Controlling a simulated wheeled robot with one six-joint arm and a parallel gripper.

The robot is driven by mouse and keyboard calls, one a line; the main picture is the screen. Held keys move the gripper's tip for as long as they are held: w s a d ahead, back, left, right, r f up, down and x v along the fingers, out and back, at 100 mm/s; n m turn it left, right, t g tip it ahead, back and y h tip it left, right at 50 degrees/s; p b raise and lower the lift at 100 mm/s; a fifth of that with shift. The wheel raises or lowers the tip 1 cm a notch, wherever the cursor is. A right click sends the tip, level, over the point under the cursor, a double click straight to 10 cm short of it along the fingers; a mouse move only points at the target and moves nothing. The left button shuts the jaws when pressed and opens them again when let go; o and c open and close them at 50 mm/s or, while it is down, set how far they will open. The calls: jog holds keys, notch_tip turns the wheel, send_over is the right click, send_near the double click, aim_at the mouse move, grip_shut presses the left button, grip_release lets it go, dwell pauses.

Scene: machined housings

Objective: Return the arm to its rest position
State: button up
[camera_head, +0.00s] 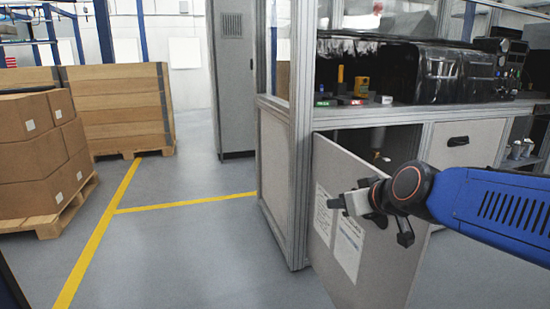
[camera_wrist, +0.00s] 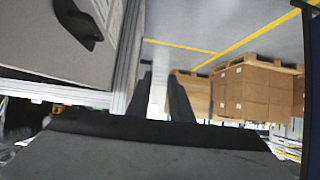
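My gripper (camera_head: 338,203) is at the end of my blue arm, which reaches in from the right. In the head view it is in front of the swung-open grey cabinet door (camera_head: 385,265), over its papers. I cannot tell whether it touches the door. In the wrist view, which is upside down, the two dark fingers of my gripper (camera_wrist: 162,95) stand apart with a bright gap between them. Nothing shows between them.
Boxes (camera_head: 35,150) on a pallet and a wooden crate (camera_head: 120,105) stand at left. The floor (camera_head: 190,250) between is clear.

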jog(key=s+d+f+m+g+h, duration=0.1)
jog(key=s+d+f+g, duration=0.1)
jog(key=s+d+f, duration=0.2)
jog(key=s+d+f+m+g+h, duration=0.1)
jog(key=s+d+f, duration=0.3)
jog(key=s, duration=0.7)
jog(key=s+d+f+m+g+h, duration=0.2)
jog(key=s+d+f+g, duration=0.1)
jog(key=s, duration=0.4)
notch_tip(320, 180, down, 3)
jog(key=shift+s+d+r, duration=0.1)
jog(key=shift+s+d, duration=0.2)
jog(key=shift+d, duration=0.45)
